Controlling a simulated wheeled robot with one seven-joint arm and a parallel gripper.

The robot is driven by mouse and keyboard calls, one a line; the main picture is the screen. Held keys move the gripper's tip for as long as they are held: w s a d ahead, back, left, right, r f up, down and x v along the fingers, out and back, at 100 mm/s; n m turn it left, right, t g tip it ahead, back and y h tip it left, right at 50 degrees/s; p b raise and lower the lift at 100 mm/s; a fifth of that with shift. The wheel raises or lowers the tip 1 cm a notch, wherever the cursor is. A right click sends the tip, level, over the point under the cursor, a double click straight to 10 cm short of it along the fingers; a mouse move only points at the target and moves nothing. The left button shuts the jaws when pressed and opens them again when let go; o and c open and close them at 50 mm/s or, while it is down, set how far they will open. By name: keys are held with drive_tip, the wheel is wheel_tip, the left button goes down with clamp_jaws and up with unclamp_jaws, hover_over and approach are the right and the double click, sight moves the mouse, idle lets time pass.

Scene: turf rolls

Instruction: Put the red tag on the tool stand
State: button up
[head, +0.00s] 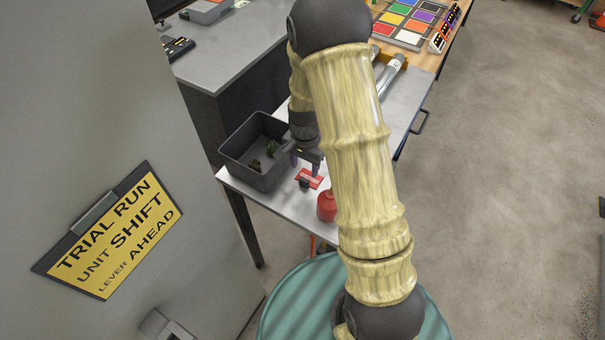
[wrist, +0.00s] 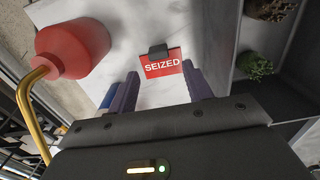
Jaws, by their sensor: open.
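The red tag (head: 309,178) lies on the light tabletop just in front of my gripper. In the wrist view the red tag (wrist: 155,70) reads "SEIZED" and has a dark clip (wrist: 158,51) at its far edge. My gripper (head: 306,160) is open and low over the table. In the wrist view my gripper (wrist: 161,71) has one finger on each side of the tag, with nothing held. I cannot clearly pick out the tool stand; grey tubes (head: 390,75) lie farther back, partly hidden by my arm.
A red can (head: 326,207) with a brass spout (wrist: 30,100) stands close to the tag. A dark bin (head: 238,170) holding a green plant and a brown clump is left of my gripper. A grey cabinet (head: 150,120) fills the left. Coloured squares (head: 410,22) lie on the far table.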

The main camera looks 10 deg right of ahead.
sight(305, 179)
wheel_tip(305, 179, up, 6)
drive_tip(key=shift+d+f+b, duration=0.1)
drive_tip(key=shift+b, duration=0.3)
idle(0.3)
drive_tip(key=s+r+n+t, duration=0.1)
drive_tip(key=s+r+n, duration=0.3)
drive_tip(key=s, duration=0.3)
drive_tip(key=s+d+r+n+t, duration=0.1)
drive_tip(key=s+r+n, duration=0.3)
drive_tip(key=s, duration=0.3)
drive_tip(key=shift+n+t, duration=0.3)
drive_tip(key=shift+n, duration=0.3)
drive_tip(key=shift+r, duration=0.1)
